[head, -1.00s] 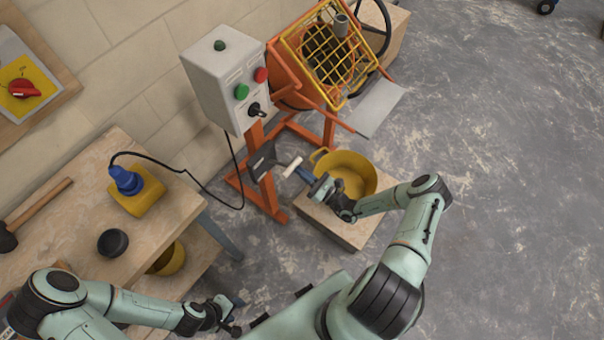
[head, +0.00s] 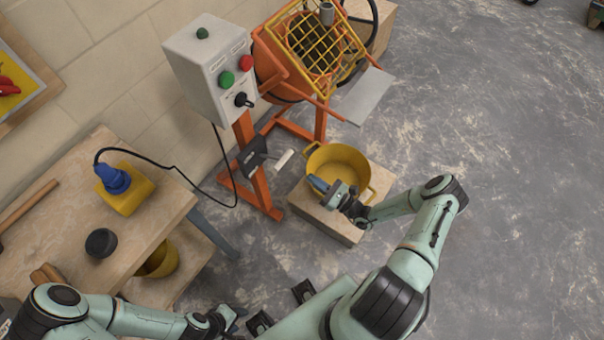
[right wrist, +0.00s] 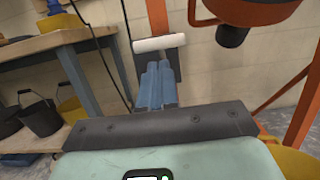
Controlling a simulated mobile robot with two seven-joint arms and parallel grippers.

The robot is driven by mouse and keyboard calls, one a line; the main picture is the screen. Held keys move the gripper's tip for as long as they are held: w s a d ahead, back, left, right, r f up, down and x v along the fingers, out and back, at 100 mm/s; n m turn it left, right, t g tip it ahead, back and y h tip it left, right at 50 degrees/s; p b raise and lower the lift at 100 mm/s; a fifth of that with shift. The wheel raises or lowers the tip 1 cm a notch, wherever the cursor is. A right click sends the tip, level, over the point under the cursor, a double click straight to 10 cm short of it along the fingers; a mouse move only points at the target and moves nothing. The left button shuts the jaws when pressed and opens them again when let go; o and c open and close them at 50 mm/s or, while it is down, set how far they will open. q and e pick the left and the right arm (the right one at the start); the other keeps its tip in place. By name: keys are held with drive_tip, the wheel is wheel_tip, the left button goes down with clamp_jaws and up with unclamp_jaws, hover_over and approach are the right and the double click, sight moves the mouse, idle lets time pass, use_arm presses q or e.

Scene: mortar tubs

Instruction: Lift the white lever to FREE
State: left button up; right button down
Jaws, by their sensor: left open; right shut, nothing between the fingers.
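The white lever (head: 284,158) is a short white bar beside a dark bracket (head: 251,157) on the mixer's orange post. In the right wrist view the white lever (right wrist: 158,43) lies crosswise beyond my fingertips. My right gripper (head: 317,185) is shut and empty, to the lower right of the lever and apart from it, over the near rim of a yellow tub. Its closed blue-grey fingers (right wrist: 157,82) point towards the lever. My left gripper (head: 234,312) is open and empty, low in the head view beside the workbench. I cannot read a FREE mark.
The yellow tub (head: 339,158) stands on a wooden block (head: 329,226). The orange mixer (head: 285,75) with a yellow grid and a grey control box (head: 207,70) stand behind. A workbench (head: 62,232) is at the left. The floor at the right is clear.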

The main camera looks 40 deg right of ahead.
drive_tip(key=s, duration=0.1)
drive_tip(key=s+d, duration=0.1)
drive_tip(key=s, duration=0.1)
drive_tip(key=s+d, duration=0.1)
drive_tip(key=shift+s+r, duration=0.2)
drive_tip(key=shift+r, duration=0.15)
drive_tip(key=shift+a, duration=0.1)
drive_tip(key=s+a+f+n+g+y, duration=0.1)
drive_tip(key=a+n+g+y, duration=0.25)
drive_tip(key=a, duration=0.35)
drive_tip(key=s+a+f+n+g+y, duration=0.2)
drive_tip(key=a+n+g+y, duration=0.1)
drive_tip(key=a+g, duration=0.3)
drive_tip(key=s+a+f+n+g, duration=0.3)
drive_tip(key=s+a+n+g, duration=0.45)
drive_tip(key=s+a, duration=0.2)
drive_tip(key=s+f+n+g+h, duration=0.1)
drive_tip(key=n+h, duration=0.2)
drive_tip(key=n, duration=0.1)
drive_tip(key=s+d+f+n+g+h, duration=0.1)
drive_tip(key=n+h, duration=0.3)
drive_tip(key=n, duration=0.1)
drive_tip(key=s+d+f+n+g+h, duration=0.1)
drive_tip(key=n+h, duration=0.2)
drive_tip(key=n, duration=0.1)
drive_tip(key=shift+s+d+f+n, duration=0.1)
drive_tip(key=shift+s+f+n, duration=0.2)
drive_tip(key=shift+s+n, duration=0.1)
